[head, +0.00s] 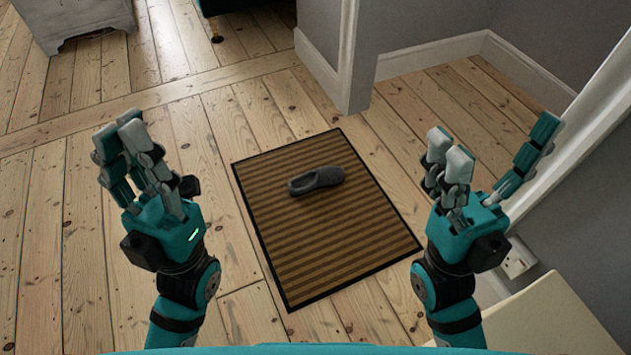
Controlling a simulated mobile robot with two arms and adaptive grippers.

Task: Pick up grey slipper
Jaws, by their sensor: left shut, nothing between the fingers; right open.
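The grey slipper (316,180) lies on the striped brown doormat (330,245), in its upper half, with its length running roughly left to right. My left gripper (122,140) is raised to the left of the mat, shut and empty, well apart from the slipper. My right gripper (490,150) is raised to the right of the mat, open and empty, with a wide gap between its fingers. Neither gripper touches the slipper or the mat.
A wall end with white skirting (345,60) stands just behind the mat. A grey wall and white door frame (600,110) are close on the right, with a white socket (517,258). A pale cabinet (75,15) stands at the back left. Floorboards (60,250) on the left are clear.

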